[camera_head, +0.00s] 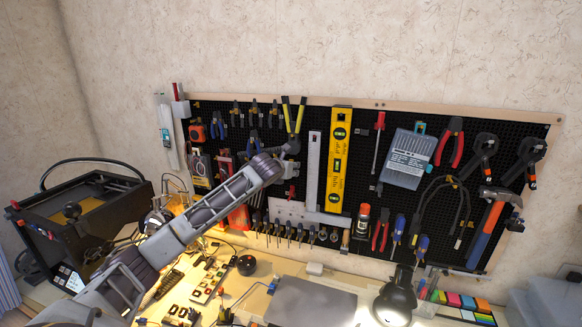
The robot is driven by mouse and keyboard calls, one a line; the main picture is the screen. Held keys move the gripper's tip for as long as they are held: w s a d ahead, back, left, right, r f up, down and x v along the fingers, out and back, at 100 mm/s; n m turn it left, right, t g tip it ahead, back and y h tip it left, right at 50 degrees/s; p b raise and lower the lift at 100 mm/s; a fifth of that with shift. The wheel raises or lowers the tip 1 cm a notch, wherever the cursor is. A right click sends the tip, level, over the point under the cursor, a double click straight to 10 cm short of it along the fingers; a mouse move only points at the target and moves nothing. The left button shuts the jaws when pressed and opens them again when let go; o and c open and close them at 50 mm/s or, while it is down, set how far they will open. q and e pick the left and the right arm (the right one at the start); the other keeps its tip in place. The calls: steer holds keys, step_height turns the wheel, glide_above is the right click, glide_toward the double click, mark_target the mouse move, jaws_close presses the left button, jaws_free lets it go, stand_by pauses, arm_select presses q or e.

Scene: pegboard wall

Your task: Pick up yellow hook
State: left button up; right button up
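I cannot make out a clear yellow hook. The closest match is a pair of yellow-and-black handles (294,116) standing up in a V on the black pegboard, just above the end of my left arm. My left gripper (291,148) is at the pegboard, right below these handles. It is small and partly hidden by my own arm, so I cannot tell whether its fingers are open, shut or touching the handles. A long yellow spirit level (339,160) hangs to the right. My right gripper is not in view.
The pegboard (360,120) is crowded with tools. A metal square (313,170) hangs close to the right of my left gripper. A grey case (407,158) and a hammer (486,232) hang further right. A desk lamp (397,297) and grey panel (310,303) are below.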

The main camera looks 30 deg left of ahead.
arm_select(q)
steer(key=shift+w+f, duration=0.15)
steer(key=shift+w, duration=0.05)
stand_by(0.4)
steer(key=c, duration=0.9)
